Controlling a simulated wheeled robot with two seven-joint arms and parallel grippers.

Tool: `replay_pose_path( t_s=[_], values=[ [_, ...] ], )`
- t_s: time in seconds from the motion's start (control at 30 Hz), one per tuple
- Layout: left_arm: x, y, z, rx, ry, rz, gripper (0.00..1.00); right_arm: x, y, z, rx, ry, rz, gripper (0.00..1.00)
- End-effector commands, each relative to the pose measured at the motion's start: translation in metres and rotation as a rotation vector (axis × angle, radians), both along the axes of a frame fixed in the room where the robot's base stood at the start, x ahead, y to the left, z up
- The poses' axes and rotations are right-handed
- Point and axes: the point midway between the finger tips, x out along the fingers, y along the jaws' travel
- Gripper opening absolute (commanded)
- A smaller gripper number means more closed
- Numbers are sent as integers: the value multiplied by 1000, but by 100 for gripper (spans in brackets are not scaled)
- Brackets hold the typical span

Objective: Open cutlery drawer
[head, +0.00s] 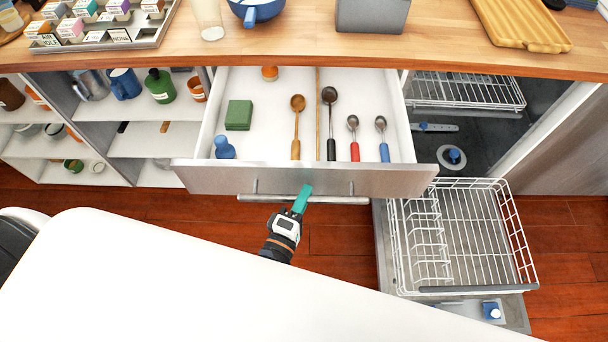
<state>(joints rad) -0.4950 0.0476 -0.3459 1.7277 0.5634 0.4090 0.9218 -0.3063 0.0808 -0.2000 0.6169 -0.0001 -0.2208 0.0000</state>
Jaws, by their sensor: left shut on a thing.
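The cutlery drawer (280,181) is pulled well out under the wooden counter, its inside open to view. It holds a wooden spoon (297,125), a dark ladle (331,120), a red-handled spoon (354,137), a blue-handled spoon (382,138), a green box (239,115) and a blue bottle-shaped item (224,147). Its long bar handle (340,200) runs along the steel front. My left gripper (303,196), with teal fingers, is shut on the handle near its middle. My right gripper is not in view.
An open dishwasher with its wire rack (465,235) pulled out stands right of the drawer, low down. Open shelves (150,140) with cups and jars are at the left. The wooden counter (290,40) carries a tray, bowl and cutting board. Red-brown floor shows below the drawer.

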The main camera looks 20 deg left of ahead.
Motion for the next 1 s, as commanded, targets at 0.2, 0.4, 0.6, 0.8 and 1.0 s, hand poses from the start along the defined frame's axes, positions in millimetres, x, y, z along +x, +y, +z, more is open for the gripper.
replay_pose_path(
  t_s=[0.2,0.4,0.6,0.8,1.0],
  values=[
    [-46,-13,-1,2,6,-4,0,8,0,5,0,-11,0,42],
    [-72,-21,-1,1,4,-3,0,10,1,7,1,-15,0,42],
    [-84,-24,-1,1,2,-3,0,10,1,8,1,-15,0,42],
    [-86,-25,-1,1,2,-3,0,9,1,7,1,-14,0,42],
    [-86,-25,-1,1,2,-2,0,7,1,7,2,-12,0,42]
  ],
)
